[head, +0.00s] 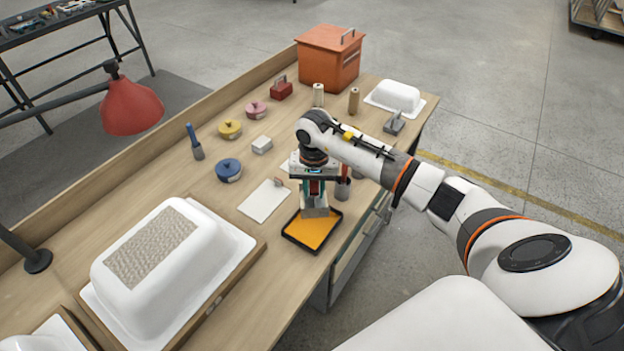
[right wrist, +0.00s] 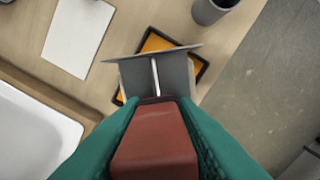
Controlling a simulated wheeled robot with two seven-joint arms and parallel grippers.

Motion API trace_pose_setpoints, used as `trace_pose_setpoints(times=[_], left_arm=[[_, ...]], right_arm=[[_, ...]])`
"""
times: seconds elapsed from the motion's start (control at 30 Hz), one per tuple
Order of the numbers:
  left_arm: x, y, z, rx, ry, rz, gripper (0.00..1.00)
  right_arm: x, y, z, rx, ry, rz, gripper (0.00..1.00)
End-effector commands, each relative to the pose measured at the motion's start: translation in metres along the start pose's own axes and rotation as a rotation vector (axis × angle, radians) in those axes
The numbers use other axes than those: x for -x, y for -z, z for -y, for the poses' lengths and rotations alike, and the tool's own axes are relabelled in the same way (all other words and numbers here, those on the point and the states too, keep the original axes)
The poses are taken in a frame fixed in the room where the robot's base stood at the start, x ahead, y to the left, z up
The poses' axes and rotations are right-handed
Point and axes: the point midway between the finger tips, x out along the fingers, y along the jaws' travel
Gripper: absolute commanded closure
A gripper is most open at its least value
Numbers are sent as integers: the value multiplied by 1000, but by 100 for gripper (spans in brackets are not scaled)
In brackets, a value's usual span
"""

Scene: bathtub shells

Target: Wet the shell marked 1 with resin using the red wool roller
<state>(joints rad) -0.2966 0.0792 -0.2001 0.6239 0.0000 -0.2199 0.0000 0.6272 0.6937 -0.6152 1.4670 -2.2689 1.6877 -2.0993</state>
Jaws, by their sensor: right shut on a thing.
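My right gripper (head: 315,180) is shut on the dark red handle (right wrist: 155,140) of a tool with a grey head (right wrist: 158,70); no wool shows on it. The grey head also shows in the head view (head: 314,206), over the black tray of orange resin (head: 302,236); I cannot tell whether it touches. The tray also shows partly behind it in the wrist view (right wrist: 155,41). A large white shell (head: 190,268) with a beige fibre patch (head: 152,248) lies upside down at the front left. Smaller white shells lie at back right (head: 397,95) and bottom left (head: 50,338). No number is readable. My left gripper is not in view.
A white sheet (head: 264,201) lies left of the tray, a grey cup (head: 342,190) right of it. Blue (head: 229,171), yellow (head: 230,129) and pink (head: 256,110) lidded pots, an orange box (head: 330,58) and a red lamp (head: 132,105) stand farther off.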

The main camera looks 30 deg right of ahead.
Motion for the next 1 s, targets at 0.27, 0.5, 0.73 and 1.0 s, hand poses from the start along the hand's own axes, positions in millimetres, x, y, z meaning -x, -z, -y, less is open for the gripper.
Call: trace_pose_setpoints(times=[0.27,0.5,0.73,1.0], left_arm=[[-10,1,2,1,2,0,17],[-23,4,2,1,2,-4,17],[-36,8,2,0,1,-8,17],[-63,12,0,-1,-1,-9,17]], right_arm=[[-16,0,0,0,-2,-1,91],[-39,0,-1,-1,-2,-1,91],[-62,0,-1,0,-3,0,91],[-85,-1,0,0,-2,2,91]])
